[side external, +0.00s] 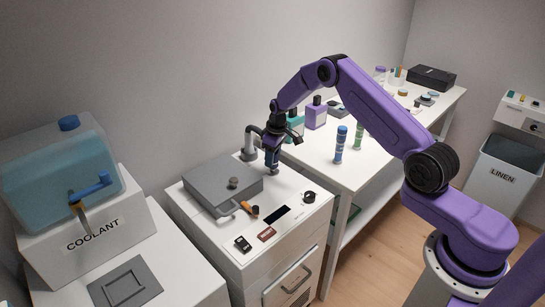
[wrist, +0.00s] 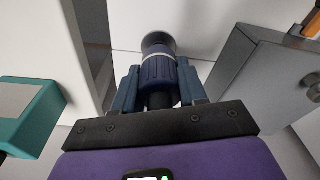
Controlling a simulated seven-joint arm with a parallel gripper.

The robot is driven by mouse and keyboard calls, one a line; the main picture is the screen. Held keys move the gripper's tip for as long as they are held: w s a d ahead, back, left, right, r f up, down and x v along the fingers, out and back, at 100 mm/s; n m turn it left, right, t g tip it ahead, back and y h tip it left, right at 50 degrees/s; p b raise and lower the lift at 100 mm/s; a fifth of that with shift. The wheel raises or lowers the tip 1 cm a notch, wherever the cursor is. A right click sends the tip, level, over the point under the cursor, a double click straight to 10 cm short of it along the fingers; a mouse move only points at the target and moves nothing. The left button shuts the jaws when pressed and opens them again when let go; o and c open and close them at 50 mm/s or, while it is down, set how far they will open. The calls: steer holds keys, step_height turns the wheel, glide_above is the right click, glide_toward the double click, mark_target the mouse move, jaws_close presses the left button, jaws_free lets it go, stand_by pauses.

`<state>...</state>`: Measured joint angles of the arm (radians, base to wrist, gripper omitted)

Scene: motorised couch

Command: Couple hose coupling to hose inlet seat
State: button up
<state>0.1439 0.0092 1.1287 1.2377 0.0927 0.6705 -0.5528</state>
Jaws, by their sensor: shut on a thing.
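My gripper (side external: 272,148) points down over the back right part of the white cabinet top. In the wrist view my gripper (wrist: 159,90) is shut on the hose coupling (wrist: 158,70), a dark blue ribbed cylinder with one finger on each side. The coupling (side external: 272,166) shows as a small dark piece under the gripper in the side view. A round grey rim (wrist: 158,41) shows at the coupling's far end. I cannot tell whether it belongs to the coupling or to the hose inlet seat. The seat is otherwise hidden, and contact is unclear.
A grey lidded box (side external: 222,187) stands left of the gripper on the cabinet top (side external: 300,196). A grey bent pipe (side external: 249,145) stands close behind. A white table (side external: 352,165) with bottles is to the right. A coolant tank (side external: 65,160) is at far left.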

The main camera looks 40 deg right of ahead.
steer(key=shift+f, duration=1.3)
steer(key=o, duration=1.1)
steer(key=shift+o, duration=0.2)
step_height(320, 180, up, 17)
steer(key=s, duration=0.2)
steer(key=shift+d, duration=0.35)
steer(key=shift+r, duration=0.1)
steer(key=s+a+r+n, duration=0.2)
steer(key=s+a+r, duration=0.2)
steer(key=s+a, duration=0.5)
steer(key=s+a+r+n, duration=0.2)
steer(key=s+a+r, duration=0.2)
steer(key=s+a, duration=0.5)
steer(key=s+d+n, duration=0.1)
steer(key=s+n, duration=0.1)
steer(key=s, duration=1.1)
steer(key=s+d+n+g, duration=0.1)
steer(key=s+d+n, duration=0.1)
steer(key=s, duration=1.1)
steer(key=shift+s+d+f+n, duration=0.25)
steer(key=shift+s+f+n, duration=0.05)
steer(key=shift+s+n, duration=0.1)
